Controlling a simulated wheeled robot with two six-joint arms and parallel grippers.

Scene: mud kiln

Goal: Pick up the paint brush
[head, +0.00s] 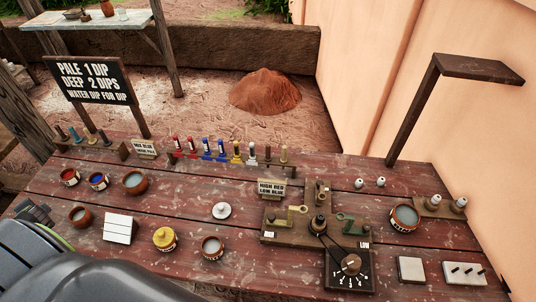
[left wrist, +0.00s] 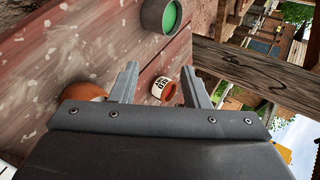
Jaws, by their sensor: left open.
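I cannot single out one paint brush for certain. Several slim upright brush-like tools (head: 90,131) stand in a small rack at the far left of the table in the head view. A longer rack (head: 232,158) in the middle back holds several red, blue, yellow and pale upright pieces, too small to name surely. My left gripper (left wrist: 159,69) is open over the table's left part with nothing held. No brush shows clearly in that view. My right gripper is out of view.
A clay pot (left wrist: 85,91) and a cup with green inside (left wrist: 172,16) show in the left wrist view. A sign (head: 90,82) rises behind.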

